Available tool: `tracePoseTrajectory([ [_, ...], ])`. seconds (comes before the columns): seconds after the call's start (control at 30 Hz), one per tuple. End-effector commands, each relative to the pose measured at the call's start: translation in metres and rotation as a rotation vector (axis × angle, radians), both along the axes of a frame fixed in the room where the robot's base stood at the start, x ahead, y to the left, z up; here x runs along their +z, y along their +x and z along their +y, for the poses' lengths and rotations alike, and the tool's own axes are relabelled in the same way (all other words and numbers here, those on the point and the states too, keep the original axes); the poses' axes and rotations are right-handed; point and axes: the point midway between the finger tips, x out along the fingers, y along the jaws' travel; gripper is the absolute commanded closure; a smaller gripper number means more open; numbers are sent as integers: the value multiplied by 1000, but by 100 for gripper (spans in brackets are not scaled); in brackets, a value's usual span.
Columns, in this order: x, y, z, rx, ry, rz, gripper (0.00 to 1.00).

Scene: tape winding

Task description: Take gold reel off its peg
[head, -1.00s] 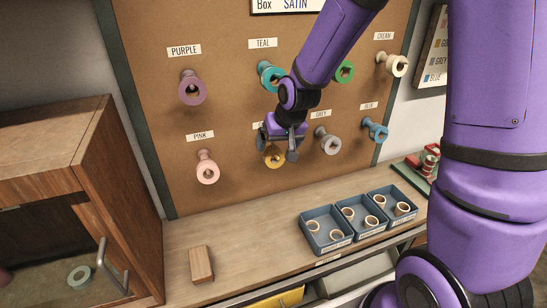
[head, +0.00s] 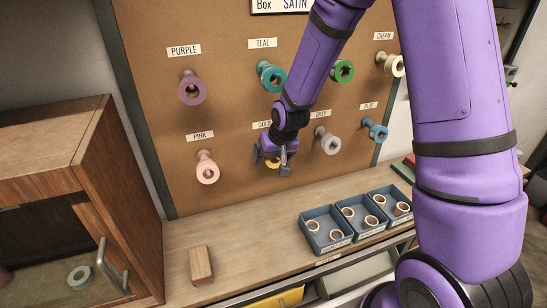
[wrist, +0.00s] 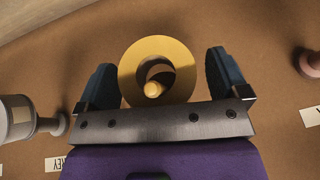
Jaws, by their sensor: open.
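The gold reel (wrist: 180,54) hangs on its peg (wrist: 154,89) on the brown board. In the head view the gold reel (head: 272,164) is mostly hidden behind my gripper (head: 272,158). In the wrist view my gripper (wrist: 163,82) is open, with one finger on each side of the gold reel. A small gap shows at the left finger and a wider one at the right, so the jaws are apart from the reel. The peg's end shows inside the reel's hole.
The grey reel (head: 328,142) hangs to the right and the pink reel (head: 207,168) to the left. The teal reel (head: 271,76) is above. Blue trays (head: 340,244) holding rings and a wooden block (head: 201,265) are on the counter (head: 250,255) below.

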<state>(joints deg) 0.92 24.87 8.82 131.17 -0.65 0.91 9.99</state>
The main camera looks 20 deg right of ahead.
Motion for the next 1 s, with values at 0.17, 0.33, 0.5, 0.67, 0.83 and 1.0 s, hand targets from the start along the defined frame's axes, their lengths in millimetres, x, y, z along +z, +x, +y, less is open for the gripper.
tracePoseTrajectory([
  [0.17, 0, 0, 0, 0, 0, 0, 23],
  [0.33, 0, 0, 0, 0, 0, 0, 60],
  [0.5, 1, 0, 0, 0, 0, -1, 60],
  [0.67, 1, 0, 0, 0, 0, -1, 60],
  [0.83, 3, 1, 0, 0, 0, -2, 60],
  [1.0, 9, 4, 1, 0, 0, -2, 60],
])
